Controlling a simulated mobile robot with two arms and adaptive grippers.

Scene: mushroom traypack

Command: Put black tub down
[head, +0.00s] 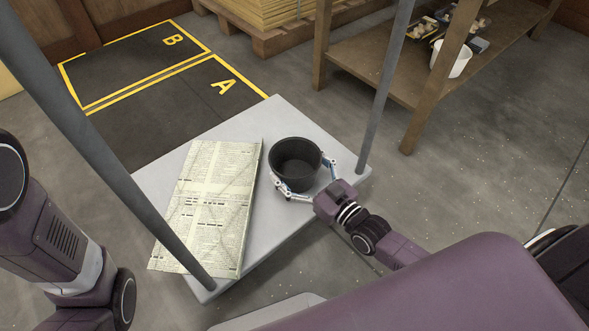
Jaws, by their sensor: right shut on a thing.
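The black tub (297,177) is upright at the right half of the light grey platform (330,219), with its open top facing up. It looks empty. My right gripper (305,182) reaches in from the right, its fingers around the tub's near and right sides, and is shut on it. I cannot tell whether the tub's base touches the platform. My left arm shows at the left edge, but its gripper is out of view.
A folded newspaper (213,205) lies left of the tub. Grey posts (385,87) rise from the platform's corners. Floor areas marked A and B (150,75) lie beyond. A pallet (275,38) and a wooden bench (375,75) with a white bucket (452,62) stand at the back.

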